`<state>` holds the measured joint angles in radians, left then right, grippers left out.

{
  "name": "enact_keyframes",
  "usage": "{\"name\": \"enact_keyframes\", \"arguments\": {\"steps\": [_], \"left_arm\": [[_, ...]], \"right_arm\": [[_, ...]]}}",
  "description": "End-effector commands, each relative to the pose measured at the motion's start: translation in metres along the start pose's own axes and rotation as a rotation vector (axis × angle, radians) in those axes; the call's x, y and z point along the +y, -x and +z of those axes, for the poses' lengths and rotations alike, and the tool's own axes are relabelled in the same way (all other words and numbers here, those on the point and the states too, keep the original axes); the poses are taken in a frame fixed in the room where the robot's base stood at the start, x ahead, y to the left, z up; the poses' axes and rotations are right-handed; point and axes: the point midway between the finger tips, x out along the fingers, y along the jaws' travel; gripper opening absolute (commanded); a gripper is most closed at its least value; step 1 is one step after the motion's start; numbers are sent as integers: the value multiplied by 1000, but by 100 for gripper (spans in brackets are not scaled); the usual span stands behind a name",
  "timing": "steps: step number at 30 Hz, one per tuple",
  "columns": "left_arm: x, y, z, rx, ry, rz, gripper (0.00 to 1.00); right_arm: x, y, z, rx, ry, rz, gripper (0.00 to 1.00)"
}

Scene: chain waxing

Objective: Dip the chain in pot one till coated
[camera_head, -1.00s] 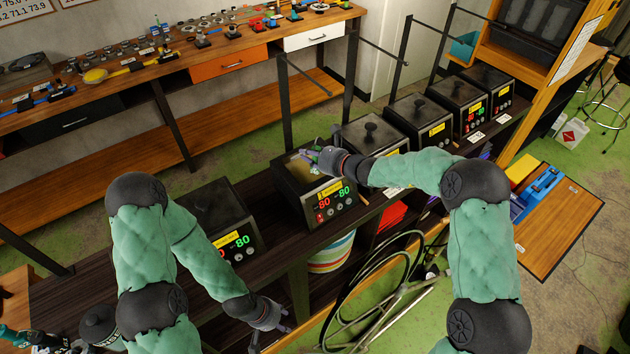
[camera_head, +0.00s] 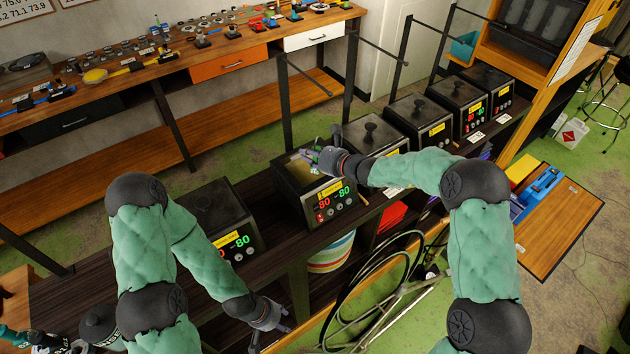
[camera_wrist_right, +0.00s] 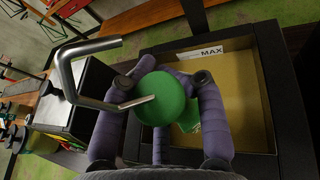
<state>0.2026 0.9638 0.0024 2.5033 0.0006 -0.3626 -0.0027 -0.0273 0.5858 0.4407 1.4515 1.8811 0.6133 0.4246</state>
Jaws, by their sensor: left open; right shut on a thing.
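My right gripper (camera_head: 314,156) is over an open wax pot (camera_head: 290,188) with a red and a green 80 on its front. In the right wrist view my purple fingers (camera_wrist_right: 165,88) are shut on a round green handle (camera_wrist_right: 168,98), from which a bent metal hook (camera_wrist_right: 75,70) extends to the left. Beige wax (camera_wrist_right: 235,95) fills the pot below, with a MAX mark on the inner wall. A small green piece shows partly behind the fingers. I cannot make out the chain. My left gripper (camera_head: 276,326) is open and empty, low before the bench front.
A closed pot (camera_head: 208,205) stands to the left on the dark bench, and several lidded pots (camera_head: 420,118) stand in a row to the right. Dark upright posts (camera_head: 285,100) rise behind them. A striped bucket (camera_head: 332,252) sits under the bench, with a bicycle wheel (camera_head: 375,290) in front.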

Motion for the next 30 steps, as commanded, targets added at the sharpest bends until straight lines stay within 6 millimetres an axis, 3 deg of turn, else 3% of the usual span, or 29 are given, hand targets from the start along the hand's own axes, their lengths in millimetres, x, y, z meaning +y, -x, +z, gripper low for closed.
{"name": "enact_keyframes", "arguments": {"steps": [17,30], "left_arm": [[0,1,0,0,0,0,47],[6,17,1,0,0,0,47]], "right_arm": [[-1,1,3,-2,1,-1,0],[-2,10,32,-2,2,0,0]]}}
